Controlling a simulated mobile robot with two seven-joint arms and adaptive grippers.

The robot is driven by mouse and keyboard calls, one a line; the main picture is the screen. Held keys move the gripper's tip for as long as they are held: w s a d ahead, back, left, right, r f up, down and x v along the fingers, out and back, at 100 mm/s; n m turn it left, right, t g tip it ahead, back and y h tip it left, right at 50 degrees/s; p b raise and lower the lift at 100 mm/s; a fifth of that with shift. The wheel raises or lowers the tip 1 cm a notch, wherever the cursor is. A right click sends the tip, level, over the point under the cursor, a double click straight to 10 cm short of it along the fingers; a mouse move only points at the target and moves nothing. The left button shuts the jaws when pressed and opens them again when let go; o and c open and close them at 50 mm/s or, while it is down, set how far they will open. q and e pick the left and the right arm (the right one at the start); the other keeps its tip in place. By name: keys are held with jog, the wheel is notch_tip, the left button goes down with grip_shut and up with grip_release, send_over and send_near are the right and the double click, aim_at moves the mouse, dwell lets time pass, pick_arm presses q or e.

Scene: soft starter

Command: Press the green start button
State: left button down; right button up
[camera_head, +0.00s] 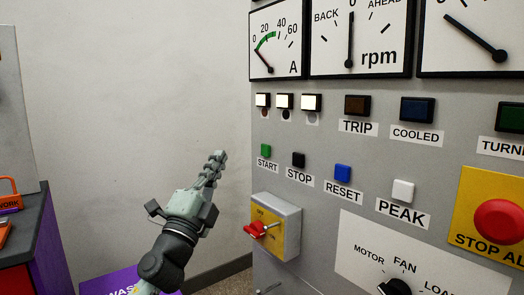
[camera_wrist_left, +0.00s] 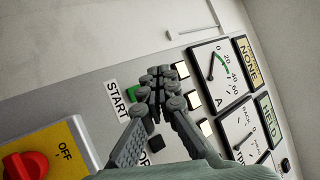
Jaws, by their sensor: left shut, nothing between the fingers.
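The green start button (camera_head: 265,151) is a small square on the grey panel, above its START label (camera_head: 266,165), in the head view. My left gripper (camera_head: 217,160) is shut and empty, its fingers pointing up and to the right, left of the button in the picture. In the left wrist view the green button (camera_wrist_left: 133,93) shows just beside my shut fingertips (camera_wrist_left: 160,75), partly hidden by them. I cannot tell whether they touch it; in the head view they look apart. My right gripper is not in view.
The black stop button (camera_head: 298,159), blue reset button (camera_head: 342,173) and white peak button (camera_head: 403,190) sit to the right. A yellow box with a red rotary switch (camera_head: 258,229) juts out below. A red stop button (camera_head: 499,221) is at far right. Free space lies left of the panel.

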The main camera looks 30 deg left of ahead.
aim_at(266, 150)
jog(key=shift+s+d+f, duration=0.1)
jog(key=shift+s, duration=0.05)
pick_arm(q)
jog(key=shift+w, duration=0.1)
jog(key=w+d, duration=0.3)
jog(key=w, duration=0.5)
jog(key=shift+d, duration=0.2)
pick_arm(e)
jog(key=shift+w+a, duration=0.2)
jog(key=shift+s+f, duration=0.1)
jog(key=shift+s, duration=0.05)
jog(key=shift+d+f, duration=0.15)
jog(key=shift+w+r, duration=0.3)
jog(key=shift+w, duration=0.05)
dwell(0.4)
